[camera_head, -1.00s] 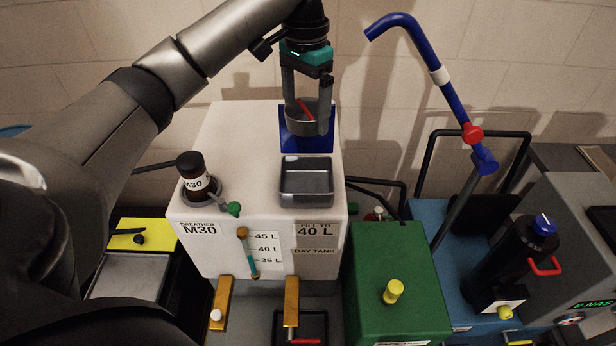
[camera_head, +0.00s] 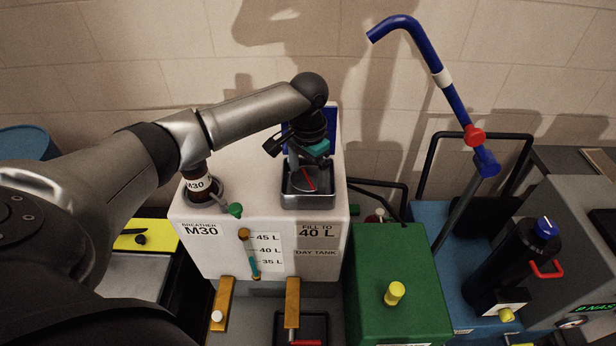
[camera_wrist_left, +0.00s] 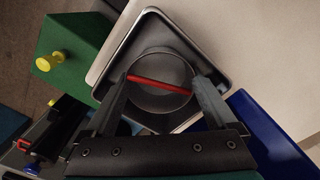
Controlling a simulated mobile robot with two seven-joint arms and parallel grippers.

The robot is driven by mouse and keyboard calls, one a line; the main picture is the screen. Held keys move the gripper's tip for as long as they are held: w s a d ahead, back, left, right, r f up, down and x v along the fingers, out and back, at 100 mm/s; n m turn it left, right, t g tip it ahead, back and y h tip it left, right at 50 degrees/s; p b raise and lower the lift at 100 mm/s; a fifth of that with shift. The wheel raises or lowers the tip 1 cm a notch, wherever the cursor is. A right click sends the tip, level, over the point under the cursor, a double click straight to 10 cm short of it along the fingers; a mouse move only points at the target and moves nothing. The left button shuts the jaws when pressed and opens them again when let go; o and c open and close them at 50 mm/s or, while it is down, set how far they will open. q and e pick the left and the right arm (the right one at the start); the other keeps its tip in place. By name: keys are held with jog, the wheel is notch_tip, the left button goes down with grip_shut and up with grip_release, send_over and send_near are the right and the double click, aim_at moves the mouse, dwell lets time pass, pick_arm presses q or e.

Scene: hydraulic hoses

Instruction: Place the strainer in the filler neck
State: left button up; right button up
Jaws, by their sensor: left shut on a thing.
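The strainer (camera_head: 303,181) is a round grey metal cup with a red bar across its top. My left gripper (camera_head: 309,172) is shut on the strainer and holds it from above. The strainer is over or inside a square steel basin (camera_head: 309,204) on top of the white tank. In the left wrist view, the strainer (camera_wrist_left: 160,103) lies between my two fingers, with the basin's rim (camera_wrist_left: 101,88) around it. I cannot tell whether the strainer touches the basin floor. No separate filler neck shows; the strainer may cover it. My right gripper is not in view.
A blue plate (camera_head: 332,124) is behind the basin. A green box (camera_head: 395,270) and a tall blue pipe (camera_head: 452,95) stand to the right.

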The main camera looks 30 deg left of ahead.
aim_at(308, 179)
pick_arm(q)
jog(key=shift+f, duration=0.1)
jog(key=o, duration=1)
jog(key=shift+o, duration=0.2)
notch_tip(308, 179, up, 12)
jog(key=shift+r, duration=0.2)
